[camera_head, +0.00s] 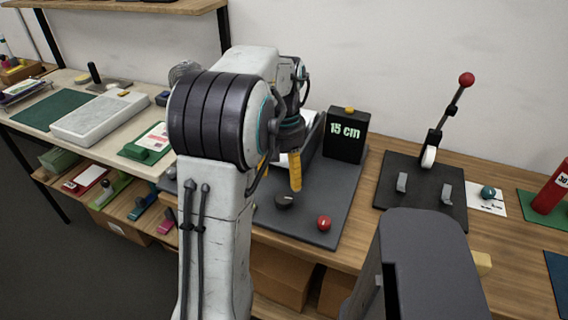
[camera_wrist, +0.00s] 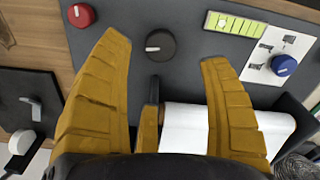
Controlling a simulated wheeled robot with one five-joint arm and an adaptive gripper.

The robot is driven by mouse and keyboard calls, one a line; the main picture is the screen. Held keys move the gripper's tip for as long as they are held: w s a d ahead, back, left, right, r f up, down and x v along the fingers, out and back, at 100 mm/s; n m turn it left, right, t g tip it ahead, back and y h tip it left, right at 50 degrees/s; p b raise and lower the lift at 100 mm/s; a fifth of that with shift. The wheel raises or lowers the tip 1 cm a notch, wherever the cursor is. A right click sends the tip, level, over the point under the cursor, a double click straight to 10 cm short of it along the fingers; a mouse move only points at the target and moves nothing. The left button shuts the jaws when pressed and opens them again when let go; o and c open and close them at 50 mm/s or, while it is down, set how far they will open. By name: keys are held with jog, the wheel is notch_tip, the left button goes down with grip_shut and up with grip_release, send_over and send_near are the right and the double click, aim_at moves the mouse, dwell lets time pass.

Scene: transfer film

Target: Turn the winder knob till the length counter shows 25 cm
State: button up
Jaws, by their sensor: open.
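The length counter (camera_head: 345,138) is a black box at the back of the dark grey panel and reads 15 cm. A round black knob (camera_head: 284,201) with a pale pointer line lies on the panel; it also shows in the wrist view (camera_wrist: 160,46). A red knob (camera_head: 323,222) sits to its right, and a blue knob (camera_wrist: 284,65) shows on a white card in the wrist view. No label shows which is the winder knob. My gripper (camera_wrist: 165,48) has its yellow fingers spread apart and empty, with the black knob between and beyond the tips; whether they touch is unclear.
A white roll (camera_wrist: 190,130) lies in a dark holder close to my fingers. A yellow-green strip (camera_wrist: 235,24) is on the panel. A lever with a red ball (camera_head: 466,80) stands on a black base at right. A red cylinder (camera_head: 553,187) is farther right.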

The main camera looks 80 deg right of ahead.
jog(key=shift+r, duration=1.15)
